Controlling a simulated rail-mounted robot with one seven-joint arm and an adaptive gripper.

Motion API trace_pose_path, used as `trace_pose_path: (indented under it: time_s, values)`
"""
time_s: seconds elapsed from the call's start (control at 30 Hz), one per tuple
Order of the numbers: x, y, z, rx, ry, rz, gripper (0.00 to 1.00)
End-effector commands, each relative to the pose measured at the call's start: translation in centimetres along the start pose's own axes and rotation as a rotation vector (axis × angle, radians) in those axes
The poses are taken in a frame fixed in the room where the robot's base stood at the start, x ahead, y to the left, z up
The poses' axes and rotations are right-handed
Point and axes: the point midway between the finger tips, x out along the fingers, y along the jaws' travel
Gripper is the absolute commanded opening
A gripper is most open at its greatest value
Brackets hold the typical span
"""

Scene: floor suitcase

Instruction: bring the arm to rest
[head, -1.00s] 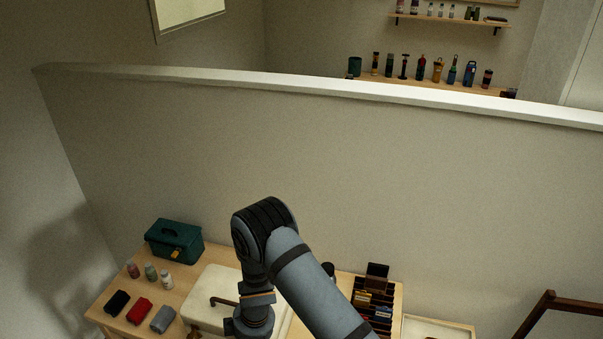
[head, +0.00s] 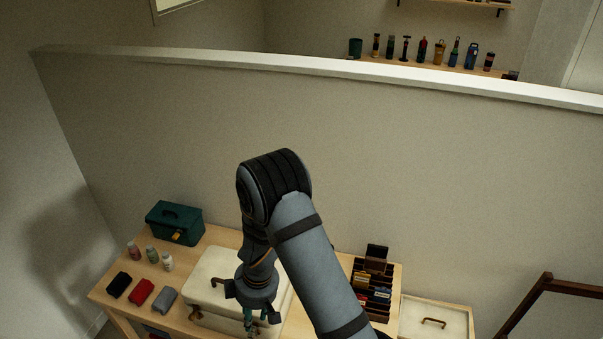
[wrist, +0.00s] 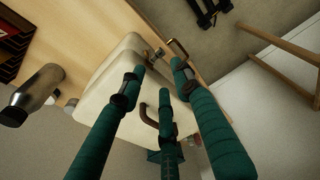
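My gripper (head: 250,325) hangs at the end of my bent arm, over the front of a cream suitcase (head: 208,268) on the wooden table. In the wrist view, the teal fingers of my gripper (wrist: 157,72) stand apart with nothing between them. The cream suitcase (wrist: 105,68) is beyond the fingers, with a curved brown handle (wrist: 147,117). Its lid looks shut. My arm hides the suitcase's right part in the head view. Whether the fingertips touch the suitcase cannot be told.
A green toolbox (head: 174,222), several small bottles (head: 151,254) and rolled cloths (head: 141,293) are left of the suitcase. A dark compartment rack (head: 374,285) and a pale handled box (head: 433,318) are to the right. A low wall (head: 330,160) runs behind the table.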

Motion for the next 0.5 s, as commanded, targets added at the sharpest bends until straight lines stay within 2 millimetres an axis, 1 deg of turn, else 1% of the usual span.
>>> trace_pose_path:
  time_s: [0.03, 0.5]
  values:
    - [0.6, -0.1, 0.1, 0.002, -0.003, -0.004, 0.32]
    - [4.0, -0.1, 0.1, 0.002, -0.003, -0.003, 0.32]
